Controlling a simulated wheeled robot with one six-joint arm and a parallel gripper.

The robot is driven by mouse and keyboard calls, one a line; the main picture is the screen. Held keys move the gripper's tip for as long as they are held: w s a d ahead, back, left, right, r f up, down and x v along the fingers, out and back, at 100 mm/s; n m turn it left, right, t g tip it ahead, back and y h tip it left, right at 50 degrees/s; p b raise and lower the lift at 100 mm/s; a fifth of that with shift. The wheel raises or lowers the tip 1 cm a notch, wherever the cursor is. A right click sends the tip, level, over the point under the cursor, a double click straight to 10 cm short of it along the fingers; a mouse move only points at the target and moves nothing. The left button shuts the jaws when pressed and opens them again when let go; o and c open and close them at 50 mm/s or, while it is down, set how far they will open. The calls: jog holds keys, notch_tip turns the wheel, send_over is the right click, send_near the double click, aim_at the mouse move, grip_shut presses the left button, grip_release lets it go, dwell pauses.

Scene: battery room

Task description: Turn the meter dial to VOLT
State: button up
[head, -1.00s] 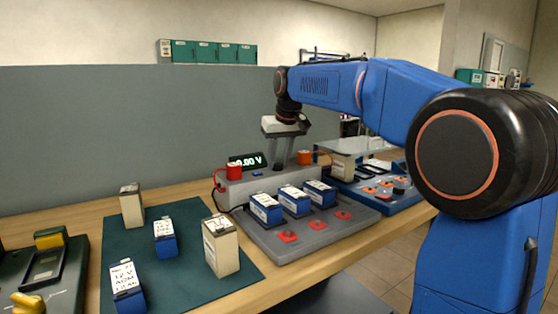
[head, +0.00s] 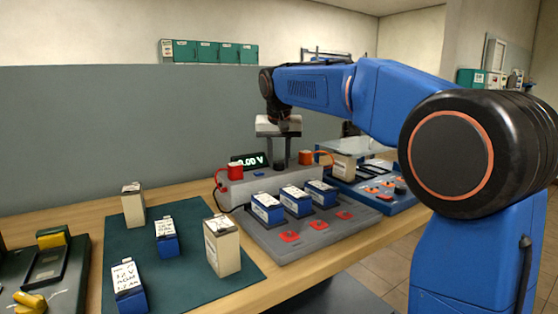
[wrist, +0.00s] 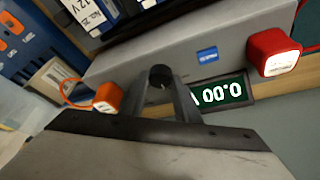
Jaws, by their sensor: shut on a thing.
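The meter is a grey box (head: 318,176) on the bench with a lit display (head: 247,160) that reads 0.00 V in the head view. The display also shows upside down in the wrist view (wrist: 224,91). My gripper (head: 279,162) points down over the meter's top. In the wrist view its fingers (wrist: 161,86) come together on the dark round dial (wrist: 160,73), and it is shut on it. The fingers hide part of the dial. A small blue label (wrist: 207,55) is on the box beside it. I cannot read the dial's setting.
A red terminal (wrist: 273,52) and an orange terminal (wrist: 107,97) stand at either side of the dial. Blue batteries (head: 267,208) sit in a grey tray (head: 310,238) in front of the meter. More batteries stand on a green mat (head: 190,278) at left.

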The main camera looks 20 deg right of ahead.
jog(key=o, duration=1)
jog(key=shift+o, duration=0.2)
jog(key=v, duration=1.7)
jog(key=shift+r, duration=0.15)
